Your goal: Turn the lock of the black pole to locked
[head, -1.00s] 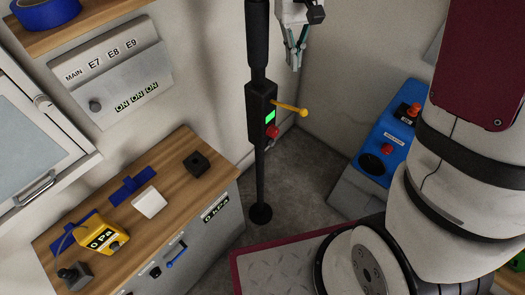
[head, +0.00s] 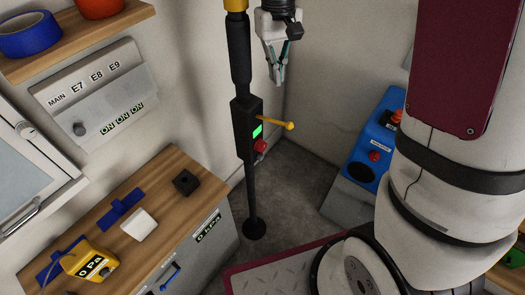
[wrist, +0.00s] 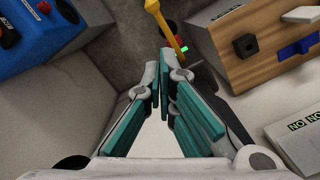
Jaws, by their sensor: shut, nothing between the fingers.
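The black pole (head: 251,190) stands upright in the corner on a round foot. It carries a black lock box (head: 243,130) with a green lit display (head: 257,131) and a red knob (head: 261,147). Much of the pole is hidden there.
A wooden-topped counter (head: 80,225) with a yellow gauge (head: 91,262) and a black block (head: 186,182) stands left of the pole. A blue box with red buttons (head: 375,145) stands at right. Bare floor lies around the pole's foot.

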